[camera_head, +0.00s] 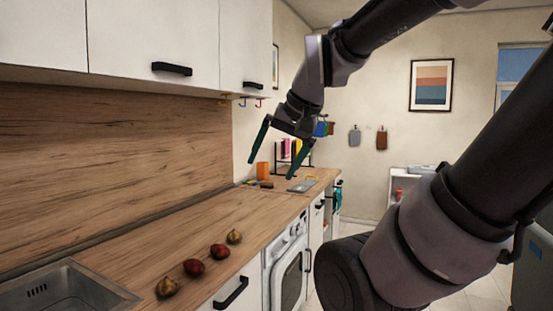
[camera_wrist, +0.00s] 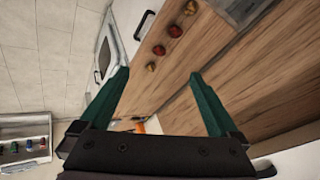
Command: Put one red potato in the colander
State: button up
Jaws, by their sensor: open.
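Two red potatoes (camera_head: 193,267) (camera_head: 220,251) lie on the wooden counter, in the middle of a row near its front edge. A brownish potato (camera_head: 167,287) lies at the near end and a yellowish one (camera_head: 234,236) at the far end. The red potatoes also show in the wrist view (camera_wrist: 175,30) (camera_wrist: 159,50), beyond my fingertips. My gripper (camera_head: 270,169) is open and empty, high above the counter; its green fingers also show in the wrist view (camera_wrist: 159,73). I cannot make out a colander in either view.
A sink (camera_head: 68,291) is set into the counter at the near left. White wall cabinets (camera_head: 150,40) hang above. An orange container (camera_head: 263,170) and a rack (camera_head: 290,160) stand at the far end. A white oven (camera_head: 287,270) sits below. The counter behind the potatoes is clear.

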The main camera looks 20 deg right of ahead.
jog(key=shift+o, duration=0.2)
jog(key=shift+s+d+r+n+t, duration=0.2)
jog(key=shift+s+r+n+t, duration=0.1)
jog(key=shift+n, duration=0.2)
jog(key=w+a+f+m+g+y, duration=0.2)
jog(key=w+a+f+m+y, duration=0.25)
jog(key=w+f, duration=0.4)
jog(key=w+a+f+m+g+y, duration=0.35)
jog(key=w+f+y, duration=0.25)
jog(key=w+f, duration=0.25)
jog(key=w+d+f+m+t+y, duration=0.1)
jog(key=w+d+f+m+t, duration=0.2)
jog(key=w+f+m+t, duration=0.45)
jog(key=m+t+h, duration=0.4)
jog(key=m, duration=0.1)
send_near(226, 252)
jog(key=x, duration=0.7)
jog(key=shift+w+d+r, duration=0.1)
jog(key=shift+w+d, duration=0.15)
jog(key=shift+d, duration=0.15)
jog(key=x, duration=0.5)
jog(key=shift+s+a, duration=0.2)
jog(key=shift+a, duration=0.15)
